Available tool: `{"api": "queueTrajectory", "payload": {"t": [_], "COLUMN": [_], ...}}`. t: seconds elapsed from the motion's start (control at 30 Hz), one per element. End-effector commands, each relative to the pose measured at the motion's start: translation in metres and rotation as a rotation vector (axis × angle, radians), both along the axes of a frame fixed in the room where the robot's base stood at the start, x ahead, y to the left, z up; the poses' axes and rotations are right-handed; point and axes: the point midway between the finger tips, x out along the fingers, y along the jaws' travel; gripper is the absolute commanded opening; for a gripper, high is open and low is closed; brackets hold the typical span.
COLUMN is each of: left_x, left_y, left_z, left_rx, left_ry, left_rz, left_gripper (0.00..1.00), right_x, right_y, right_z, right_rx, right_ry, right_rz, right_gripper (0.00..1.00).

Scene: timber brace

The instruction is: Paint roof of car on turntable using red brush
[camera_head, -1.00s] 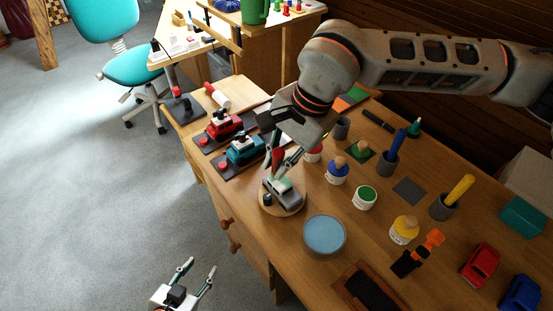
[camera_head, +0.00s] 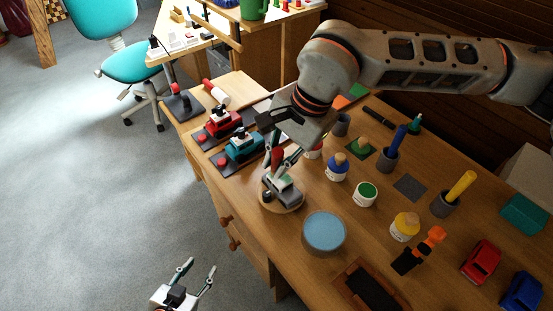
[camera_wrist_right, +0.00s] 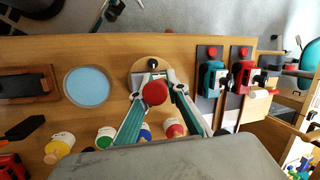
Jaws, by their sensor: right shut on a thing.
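The grey car (camera_head: 284,190) sits on the round wooden turntable (camera_head: 268,206) near the front edge of the workbench. My right gripper (camera_head: 277,173) is shut on the red brush (camera_head: 277,157) and holds it upright over the car. In the right wrist view the brush's round red end (camera_wrist_right: 155,93) lies between the two fingers and hides much of the car. I cannot tell whether the bristles touch the roof. My left gripper (camera_head: 196,273) is open and empty, low over the floor in front of the bench.
A blue-topped round dish (camera_head: 324,233) stands right of the turntable. Blue (camera_head: 337,168), green (camera_head: 365,194) and yellow (camera_head: 405,227) paint pots stand behind it. Red (camera_head: 480,262) and blue (camera_head: 521,292) cars are at the right.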

Motion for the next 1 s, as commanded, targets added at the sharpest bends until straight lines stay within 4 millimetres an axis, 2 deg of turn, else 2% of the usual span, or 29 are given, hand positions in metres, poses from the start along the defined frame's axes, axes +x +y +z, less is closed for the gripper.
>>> {"api": "queueTrajectory", "payload": {"t": [0.43, 0.8, 1.0], "left_x": [-0.002, 0.000, 0.000], "left_y": [0.000, 0.000, 0.000], "left_z": [-0.005, 0.001, 0.001], "left_rx": [0.001, 0.001, 0.001], "left_ry": [0.005, 0.000, 0.000], "left_rz": [-0.001, -0.001, -0.001], "left_gripper": [0.40, 0.40, 0.40], "right_x": [-0.001, -0.022, -0.026], "right_y": [-0.001, -0.016, -0.019], "right_z": [-0.006, -0.004, -0.004], "right_rx": [0.000, 0.000, 0.000], "right_ry": [0.000, 0.000, 0.000], "right_rz": [0.000, 0.001, 0.000], "right_gripper": [0.00, 0.00, 0.00]}}
